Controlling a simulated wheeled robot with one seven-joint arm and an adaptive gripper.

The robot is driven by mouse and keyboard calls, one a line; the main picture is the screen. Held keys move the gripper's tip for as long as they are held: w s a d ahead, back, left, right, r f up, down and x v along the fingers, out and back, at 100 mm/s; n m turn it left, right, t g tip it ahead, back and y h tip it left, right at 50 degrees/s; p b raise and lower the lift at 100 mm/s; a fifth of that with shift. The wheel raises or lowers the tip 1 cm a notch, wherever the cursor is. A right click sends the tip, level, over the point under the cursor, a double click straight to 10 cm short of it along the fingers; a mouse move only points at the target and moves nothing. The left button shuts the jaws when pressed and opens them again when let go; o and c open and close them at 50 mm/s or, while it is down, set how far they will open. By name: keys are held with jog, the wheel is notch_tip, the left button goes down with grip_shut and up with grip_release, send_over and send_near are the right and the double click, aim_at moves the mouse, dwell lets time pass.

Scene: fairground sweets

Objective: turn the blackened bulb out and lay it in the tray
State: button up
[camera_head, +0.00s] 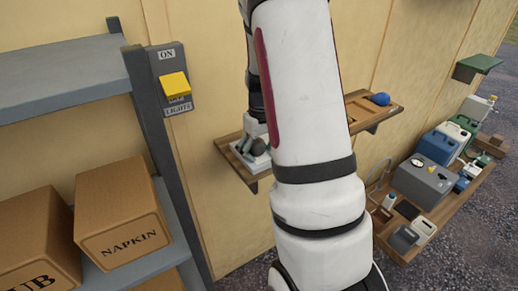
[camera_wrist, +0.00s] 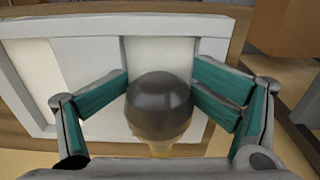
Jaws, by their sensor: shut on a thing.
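A dark grey, round bulb (camera_wrist: 158,108) sits between the two teal-padded fingers of my gripper (camera_wrist: 160,92) in the wrist view. My gripper is shut on it. A yellowish part shows below the dark glass; its lower end is hidden. Behind the bulb is a white-framed piece with cream panels (camera_wrist: 60,60). In the head view my gripper (camera_head: 251,146) is low over the left end of a wooden wall shelf, at a small whitish piece (camera_head: 260,163). Whether the bulb touches that piece I cannot tell. A wooden compartmented tray (camera_head: 362,112) shows farther right on the shelf, partly behind my arm.
A blue object (camera_head: 380,99) lies at the shelf's right end. A yellow light switch (camera_head: 174,85) is on the wall at left. Grey shelving with cardboard boxes (camera_head: 120,215) stands at front left. A lower bench (camera_head: 455,200) with canisters and a grey machine is at right.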

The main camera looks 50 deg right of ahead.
jog(key=shift+s, duration=0.15)
grip_shut()
jog(key=shift+s, duration=0.15)
jog(key=shift+s+a+f+p, duration=0.1)
jog(key=shift+s+a+p, duration=0.1)
jog(key=shift+s+p, duration=0.3)
jog(key=shift+s+a+p, duration=0.2)
jog(key=shift+s+p, duration=0.05)
jog(key=shift+s, duration=0.4)
jog(key=c, duration=0.8)
grip_release()
jog(key=shift+w+r, duration=0.1)
jog(key=shift+r, duration=0.15)
jog(key=r, duration=1.2)
jog(key=shift+w+d+r, duration=0.1)
jog(key=shift+w+d, duration=0.1)
jog(key=shift+d, duration=0.1)
